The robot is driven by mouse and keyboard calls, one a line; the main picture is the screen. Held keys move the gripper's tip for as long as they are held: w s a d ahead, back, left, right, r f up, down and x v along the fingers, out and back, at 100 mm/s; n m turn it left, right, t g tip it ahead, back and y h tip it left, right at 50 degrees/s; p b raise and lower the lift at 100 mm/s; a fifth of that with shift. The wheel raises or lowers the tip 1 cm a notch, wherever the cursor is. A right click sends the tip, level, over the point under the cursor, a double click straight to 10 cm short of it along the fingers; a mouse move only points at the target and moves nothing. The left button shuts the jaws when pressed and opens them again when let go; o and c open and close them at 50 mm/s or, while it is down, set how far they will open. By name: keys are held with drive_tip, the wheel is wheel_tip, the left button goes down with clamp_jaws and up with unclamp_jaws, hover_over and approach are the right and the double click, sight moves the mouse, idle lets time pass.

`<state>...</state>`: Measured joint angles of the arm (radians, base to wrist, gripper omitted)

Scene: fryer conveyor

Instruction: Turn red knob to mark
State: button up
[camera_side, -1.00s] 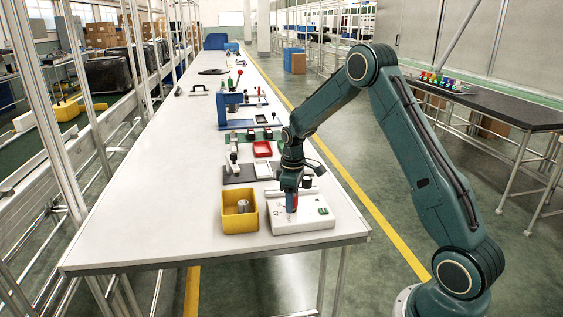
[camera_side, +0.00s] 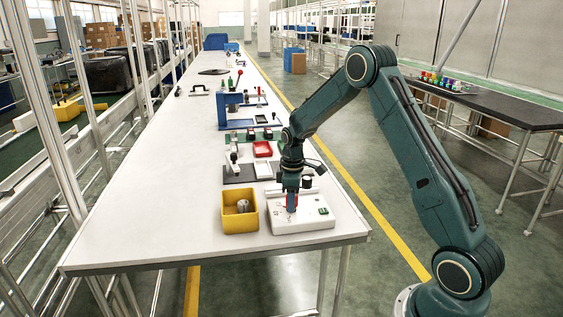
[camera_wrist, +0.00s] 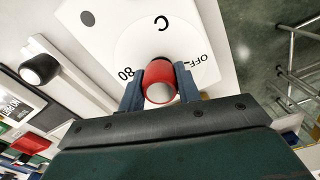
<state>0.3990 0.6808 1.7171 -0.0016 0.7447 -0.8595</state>
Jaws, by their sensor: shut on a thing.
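The red knob (camera_wrist: 158,76) sits on a round white dial (camera_wrist: 150,43) with printed markings, among them "OFF", "80" and "C". The dial is on a white panel box (camera_side: 308,216) at the near end of the table. In the wrist view my gripper (camera_wrist: 159,80) has one blue-grey finger on each side of the knob and is shut on it. In the side view my gripper (camera_side: 291,203) points down onto the box, and the knob is mostly hidden by the fingers. The knob's pointer and the target mark cannot be made out.
A yellow bin (camera_side: 228,223) with a metal part inside stands just left of the box. A black round knob (camera_wrist: 39,69) shows in the wrist view. Several fixtures and a red tray (camera_side: 262,149) lie farther back. The left part of the table (camera_side: 160,215) is clear.

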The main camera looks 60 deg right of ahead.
drive_tip(key=n, duration=0.5)
drive_tip(key=shift+d, duration=0.2)
drive_tip(key=shift+n, duration=0.7)
drive_tip(key=n, duration=0.4)
drive_tip(key=shift+s+n, duration=0.1)
drive_tip(key=shift+n, duration=1.9)
drive_tip(key=shift+n, duration=0.9)
drive_tip(key=n, duration=0.5)
drive_tip(key=shift+f, duration=0.15)
